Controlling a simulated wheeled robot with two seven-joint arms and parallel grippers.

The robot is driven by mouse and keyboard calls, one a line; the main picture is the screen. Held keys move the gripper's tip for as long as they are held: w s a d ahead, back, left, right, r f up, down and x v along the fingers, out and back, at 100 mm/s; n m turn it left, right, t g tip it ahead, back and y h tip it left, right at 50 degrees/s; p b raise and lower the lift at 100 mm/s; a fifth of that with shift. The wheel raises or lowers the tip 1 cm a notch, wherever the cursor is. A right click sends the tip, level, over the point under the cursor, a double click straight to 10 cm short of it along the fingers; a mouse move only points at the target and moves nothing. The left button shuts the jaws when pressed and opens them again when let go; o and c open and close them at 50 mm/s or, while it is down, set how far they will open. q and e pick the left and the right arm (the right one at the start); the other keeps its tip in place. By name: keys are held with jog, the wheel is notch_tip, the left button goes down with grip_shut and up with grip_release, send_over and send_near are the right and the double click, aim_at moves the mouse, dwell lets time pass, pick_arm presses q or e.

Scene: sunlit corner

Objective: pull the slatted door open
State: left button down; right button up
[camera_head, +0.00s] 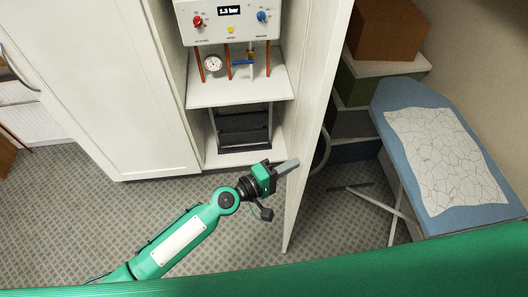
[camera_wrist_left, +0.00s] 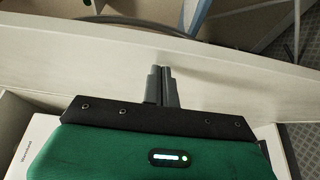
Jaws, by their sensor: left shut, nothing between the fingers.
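The cabinet door (camera_head: 312,120) stands swung out from the right side of the open cabinet, seen nearly edge-on. Its visible inner side looks plain; I see no slats. A curved grey handle (camera_head: 323,150) shows on its far side. My left gripper (camera_head: 290,165) is shut and empty on the cabinet side of the door, its fingertips at the inner face. In the left wrist view the shut fingers (camera_wrist_left: 162,86) point at the pale door panel (camera_wrist_left: 230,88); whether they touch it I cannot tell. My right gripper is not in view.
The open cabinet holds a boiler unit (camera_head: 228,22) with pipes and a gauge above a shelf (camera_head: 240,92). An ironing board (camera_head: 400,95) and stacked boxes (camera_head: 385,30) stand right of the door. The floor in front is clear.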

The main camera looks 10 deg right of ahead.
pick_arm(q)
jog(key=s+d+p, duration=0.1)
jog(key=s+d, duration=0.2)
jog(key=d, duration=1)
jog(key=shift+d+p, duration=0.25)
jog(key=shift+p, duration=0.05)
